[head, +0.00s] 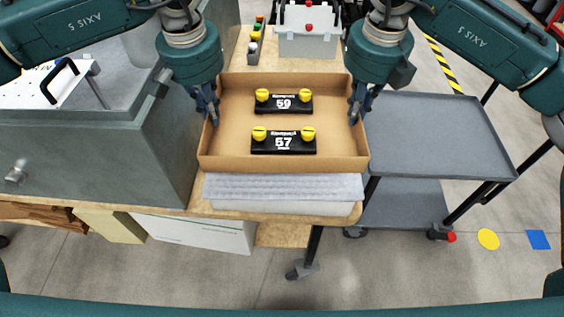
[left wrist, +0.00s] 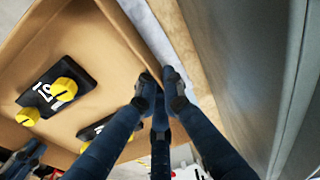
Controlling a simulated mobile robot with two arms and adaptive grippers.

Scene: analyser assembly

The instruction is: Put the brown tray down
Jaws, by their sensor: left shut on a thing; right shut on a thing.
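The brown tray (head: 225,161) is a shallow open box in the middle of the head view. Two black modules with yellow knobs lie in it, one marked 59 (head: 284,103) and one marked 57 (head: 283,143). My left gripper (head: 212,116) is shut on the tray's left wall. In the left wrist view its fingers (left wrist: 161,85) close over the tray wall (left wrist: 140,40). My right gripper (head: 355,115) is shut on the tray's right wall. The tray's underside is hidden, so I cannot tell whether it touches anything below.
A bubble-wrapped pale container (head: 285,187) shows just in front of the tray on the wooden bench (head: 190,207). A grey machine (head: 110,150) stands close on the left. A grey cart (head: 440,135) with a bare top stands on the right.

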